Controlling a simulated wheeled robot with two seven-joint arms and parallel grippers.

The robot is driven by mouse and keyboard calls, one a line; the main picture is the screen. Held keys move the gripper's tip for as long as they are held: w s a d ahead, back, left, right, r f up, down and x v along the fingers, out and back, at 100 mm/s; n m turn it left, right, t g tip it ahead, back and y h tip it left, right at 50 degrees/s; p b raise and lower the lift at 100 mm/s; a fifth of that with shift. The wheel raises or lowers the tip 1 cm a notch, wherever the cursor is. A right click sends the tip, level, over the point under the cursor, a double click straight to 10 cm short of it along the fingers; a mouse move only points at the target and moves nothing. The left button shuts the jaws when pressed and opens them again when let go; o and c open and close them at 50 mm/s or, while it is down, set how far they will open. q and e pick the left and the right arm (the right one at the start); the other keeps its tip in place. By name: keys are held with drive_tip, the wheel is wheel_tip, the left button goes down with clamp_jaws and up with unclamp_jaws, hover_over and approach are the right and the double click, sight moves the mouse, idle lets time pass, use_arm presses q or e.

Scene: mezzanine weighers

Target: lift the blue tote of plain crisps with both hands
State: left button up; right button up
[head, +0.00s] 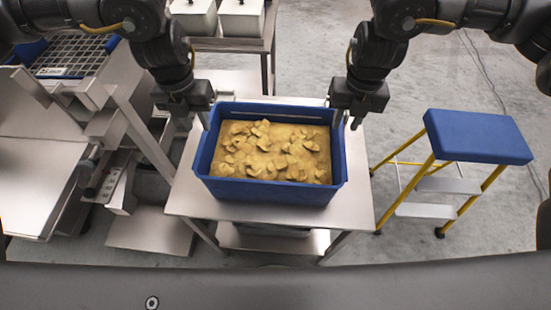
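The blue tote (268,190) stands upright on a steel table (186,196) in the middle of the head view. It is filled with yellow-brown plain crisps (268,152). My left gripper (196,122) is at the upper left corner of the tote, beside its left wall. My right gripper (350,122) is at the upper right corner, beside its right wall. Both point down.
A blue-topped step stool (478,136) with yellow legs stands on the right. Steel weigher chutes (40,180) fill the left side. White bins (240,18) on a steel stand are behind the table. A blue crate with a grid (72,56) is at upper left. Floor beyond the stool is clear.

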sight(212, 155)
use_arm(q)
drive_tip(key=shift+f, duration=0.1)
use_arm(e)
drive_tip(key=shift+f, duration=0.1)
